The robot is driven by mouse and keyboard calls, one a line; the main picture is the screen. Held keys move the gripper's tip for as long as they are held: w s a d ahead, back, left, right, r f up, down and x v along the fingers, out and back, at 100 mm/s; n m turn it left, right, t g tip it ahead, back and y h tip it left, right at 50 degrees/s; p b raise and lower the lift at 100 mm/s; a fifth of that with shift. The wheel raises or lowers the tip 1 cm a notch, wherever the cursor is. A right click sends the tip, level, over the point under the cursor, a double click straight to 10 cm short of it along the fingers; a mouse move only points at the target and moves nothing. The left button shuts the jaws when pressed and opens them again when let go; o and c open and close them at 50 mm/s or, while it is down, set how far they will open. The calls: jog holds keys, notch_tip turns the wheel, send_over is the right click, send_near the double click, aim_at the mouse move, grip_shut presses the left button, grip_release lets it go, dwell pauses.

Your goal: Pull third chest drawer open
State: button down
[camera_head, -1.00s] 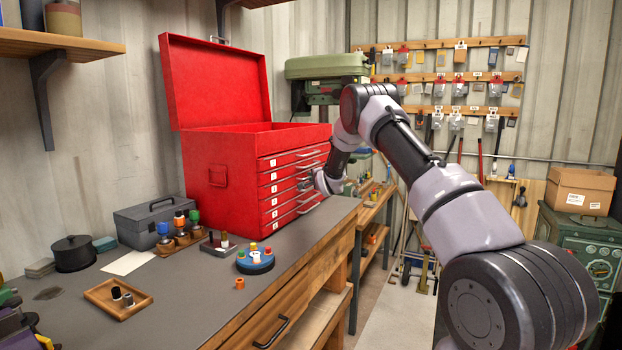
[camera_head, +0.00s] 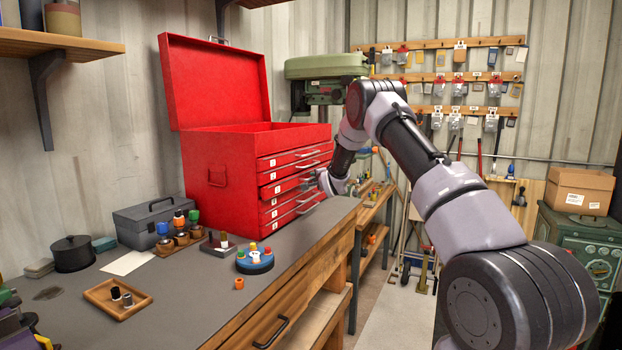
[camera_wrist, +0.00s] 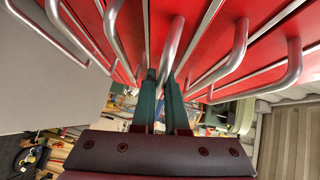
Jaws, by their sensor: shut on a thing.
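The red tool chest (camera_head: 217,181) stands on the bench with its lid up and a stack of drawers on its front. The third drawer (camera_head: 283,188) sticks out a little past the drawers around it. My gripper (camera_head: 312,184) is at that drawer's handle, partly hidden by my wrist in the head view. In the wrist view, my two green fingers (camera_wrist: 164,80) are shut around a metal handle (camera_wrist: 172,48). The handles of the neighbouring drawers (camera_wrist: 228,58) run to both sides, clear of my fingers.
The workbench (camera_head: 225,305) carries a wooden tray (camera_head: 100,297), a blue round holder (camera_head: 254,265) and a grey toolbox (camera_head: 150,220) left of the chest. A green drill press (camera_head: 325,68) stands behind the chest.

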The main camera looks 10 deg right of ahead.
jog(key=s+d, duration=1.2)
jog(key=d, duration=0.4)
jog(key=shift+d, duration=0.15)
jog(key=c, duration=1.2)
grip_release()
jog(key=shift+c, duration=0.2)
jog(key=s+d+r, duration=0.1)
jog(key=s, duration=0.9)
jog(key=shift+s+d+r, duration=0.25)
jog(key=shift+s+d, duration=0.05)
